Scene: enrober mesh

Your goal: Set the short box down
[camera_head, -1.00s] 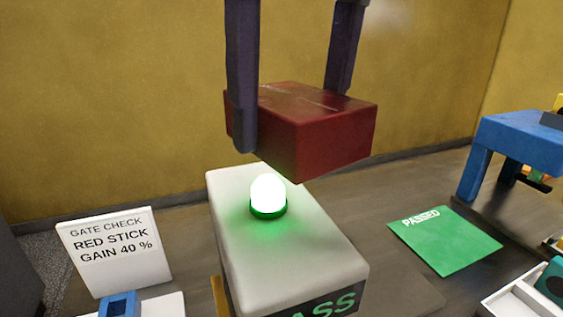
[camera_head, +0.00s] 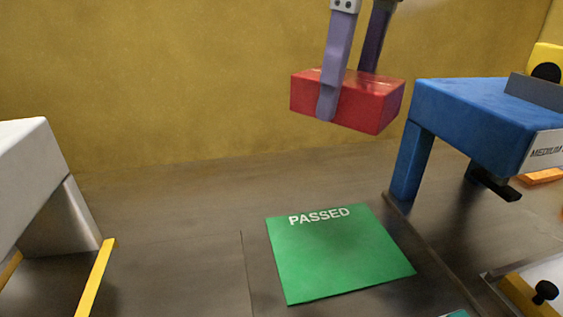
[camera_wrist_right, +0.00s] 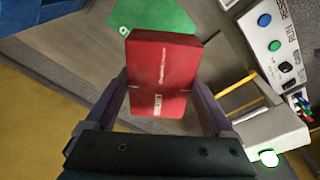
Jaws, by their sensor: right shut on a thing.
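The short box is red (camera_head: 355,98) and hangs in the air between the two fingers of my right gripper (camera_head: 347,100). In the head view it is above and beyond the green mat marked PASSED (camera_head: 340,255), clear of the surface. The right wrist view shows the red box (camera_wrist_right: 160,75) between the fingers, with part of the green mat (camera_wrist_right: 165,17) beyond it. The mat is bare in the head view. My left gripper is in neither view.
A blue gate-like stand (camera_head: 470,115) with a MEDIUM label stands right of the mat. A white gate (camera_head: 35,165) with yellow strips (camera_head: 95,280) is at the left. A panel with blue and green buttons (camera_wrist_right: 262,45) shows in the wrist view. Grey surface around the mat is clear.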

